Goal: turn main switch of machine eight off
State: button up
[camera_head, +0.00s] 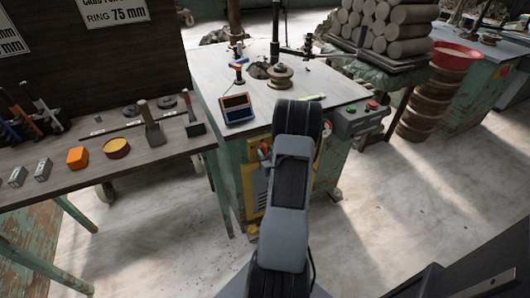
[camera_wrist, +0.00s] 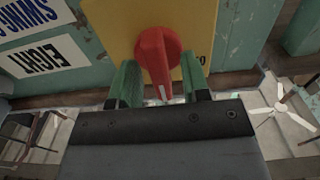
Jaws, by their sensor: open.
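The main switch is a red rotary knob (camera_wrist: 157,50) on a yellow plate (camera_wrist: 112,20), seen close in the wrist view. Its grip bar stands roughly upright in that picture. My gripper (camera_wrist: 160,64) is open, with one green finger on each side of the knob; I cannot tell whether either touches it. A white sign reading EIGHT (camera_wrist: 47,60), upside down, is at the left. In the head view, the machine (camera_head: 232,170) is green with a yellow panel (camera_head: 257,190), partly hidden by my arm, which also hides my gripper.
A grey box with red and green buttons (camera_head: 359,116) juts from the machine's right side. A workbench with tools (camera_head: 90,165) stands at the left. Stacked clay cylinders (camera_head: 390,30) and a red bowl (camera_head: 453,55) are at the back right. The floor (camera_head: 400,210) at the right is clear.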

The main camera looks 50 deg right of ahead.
jog(key=shift+w+d, duration=0.1)
jog(key=shift+w, duration=0.3)
grip_shut()
